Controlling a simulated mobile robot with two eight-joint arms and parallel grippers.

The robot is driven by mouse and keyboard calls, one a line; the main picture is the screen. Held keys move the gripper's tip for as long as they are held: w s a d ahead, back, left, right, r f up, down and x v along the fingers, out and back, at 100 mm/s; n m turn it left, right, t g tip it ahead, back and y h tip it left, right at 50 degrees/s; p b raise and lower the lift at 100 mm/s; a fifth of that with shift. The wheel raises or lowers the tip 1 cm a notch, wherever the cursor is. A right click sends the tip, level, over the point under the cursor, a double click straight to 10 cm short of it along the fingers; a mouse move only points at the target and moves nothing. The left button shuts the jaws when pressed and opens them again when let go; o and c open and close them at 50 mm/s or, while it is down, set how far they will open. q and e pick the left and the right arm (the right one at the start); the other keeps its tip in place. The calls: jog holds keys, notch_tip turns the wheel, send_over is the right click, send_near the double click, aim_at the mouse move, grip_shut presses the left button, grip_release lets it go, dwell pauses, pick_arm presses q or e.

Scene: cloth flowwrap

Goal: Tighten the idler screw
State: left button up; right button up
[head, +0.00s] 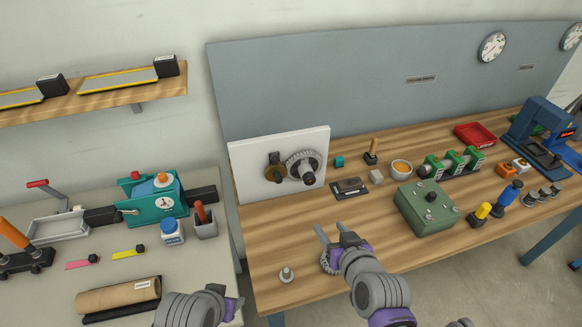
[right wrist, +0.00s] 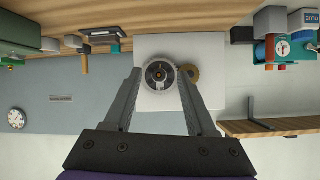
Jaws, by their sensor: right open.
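A white upright panel (head: 250,172) stands at the left of the wooden bench. It carries a grey toothed gear (head: 303,160) with a dark round screw or knob (head: 309,179) in front, and a small brass gear (head: 274,174). In the right wrist view, the knob (right wrist: 159,74) appears between my fingers, with the brass gear (right wrist: 191,72) beside it. My right gripper (head: 334,236) is open and empty, in front of the panel and apart from it. My left gripper (head: 233,302) is at the lower left; its fingers cannot be made out.
A grey toothed part (head: 327,262) shows partly behind my right gripper. A small grey peg (head: 286,275) stands on the bench front. A green box (head: 427,208) stands to the right; a dark plate (head: 350,188) and small blocks lie beside the panel. A pale table (head: 60,270) is at left.

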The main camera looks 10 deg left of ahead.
pick_arm(q)
jog(key=f, duration=0.1)
jog(key=d+f+b, duration=0.1)
jog(key=shift+s+f, duration=0.1)
jog(key=shift+f, duration=0.3)
pick_arm(e)
jog(key=w+a+r+t+y, duration=0.2)
jog(key=w+a+t, duration=0.1)
jog(key=w+a, duration=0.3)
pick_arm(q)
jog(key=shift+s+a+f+b, duration=0.25)
jog(key=shift+a+f+b, duration=0.15)
jog(key=shift+a+b, duration=0.2)
jog(key=shift+d, duration=0.2)
pick_arm(e)
jog(key=t, duration=0.2)
send_near(276, 162)
pick_arm(q)
jog(key=shift+w+r+p, duration=0.15)
jog(key=shift+r+p, duration=0.15)
jog(key=shift+r, duration=0.05)
pick_arm(e)
jog(key=x, duration=0.8)
jog(key=shift+w+f, duration=0.15)
jog(key=shift+w, duration=0.2)
grip_shut()
